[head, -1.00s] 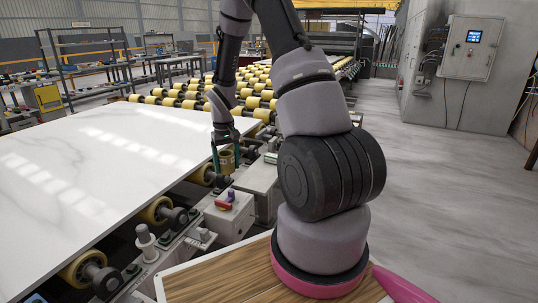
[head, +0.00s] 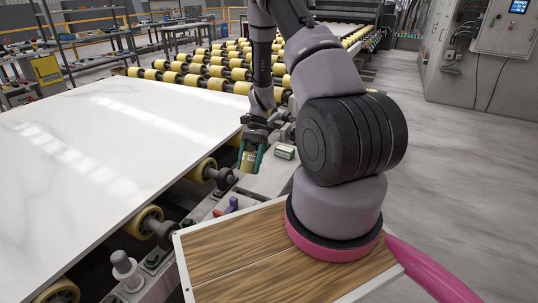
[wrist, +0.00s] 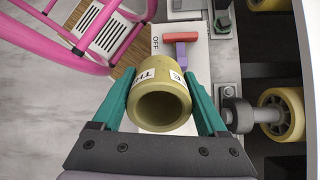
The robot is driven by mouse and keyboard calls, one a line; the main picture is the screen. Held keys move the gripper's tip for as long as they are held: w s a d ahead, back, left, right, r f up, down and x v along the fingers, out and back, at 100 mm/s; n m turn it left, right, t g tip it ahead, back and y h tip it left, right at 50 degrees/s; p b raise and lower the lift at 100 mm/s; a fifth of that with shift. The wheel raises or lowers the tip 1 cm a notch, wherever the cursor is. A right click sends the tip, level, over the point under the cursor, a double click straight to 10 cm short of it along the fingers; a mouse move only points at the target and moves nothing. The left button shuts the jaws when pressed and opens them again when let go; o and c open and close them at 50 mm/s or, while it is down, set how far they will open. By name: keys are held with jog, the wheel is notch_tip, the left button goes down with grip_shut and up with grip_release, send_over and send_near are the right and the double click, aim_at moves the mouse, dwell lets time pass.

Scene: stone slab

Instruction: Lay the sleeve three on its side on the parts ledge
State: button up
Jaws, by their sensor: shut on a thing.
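The sleeve (wrist: 163,103) is a short, hollow, mustard-yellow cylinder with a white label, partly readable as "TH" and "E". My gripper (wrist: 164,97) has its teal fingers closed on the sleeve's two sides. In the wrist view I look into the sleeve's open end. In the head view, my gripper (head: 250,162) holds the sleeve (head: 248,161) beside the slab's right edge, over the grey machine side. A pale grey ledge (head: 265,184) runs along there. I cannot tell for sure that it is the parts ledge, or whether the sleeve touches it.
A white-and-green box (head: 285,152) stands just right of my gripper. A red and purple switch (wrist: 181,37) marked "OFF" sits on the pale surface. The white slab (head: 110,165) fills the left, with yellow rollers (head: 205,167) along its edge.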

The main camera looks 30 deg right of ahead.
jog(key=m+y, duration=0.1)
jog(key=w+f+m+t+y, duration=0.1)
jog(key=m+y, duration=0.2)
jog(key=m, duration=0.1)
jog(key=shift+w+f+t+y, duration=0.2)
jog(key=shift+w+t+y, duration=0.1)
jog(key=shift+y, duration=0.1)
jog(key=w+d+f+m+t+y, duration=0.1)
jog(key=w+d+f+m+t, duration=0.2)
jog(key=w+d+m+t, duration=0.45)
jog(key=w+d+f+m+t, duration=0.25)
jog(key=d+m+t, duration=0.35)
jog(key=t, duration=0.4)
jog(key=shift+m, duration=0.35)
jog(key=shift+s+a+f, duration=0.15)
jog(key=shift+a+f, duration=0.05)
jog(key=shift+f, duration=1.5)
jog(key=shift+s+a+f, duration=0.1)
jog(key=shift+a+f, duration=0.05)
jog(key=shift+f, duration=1.5)
jog(key=shift+f, duration=0.2)
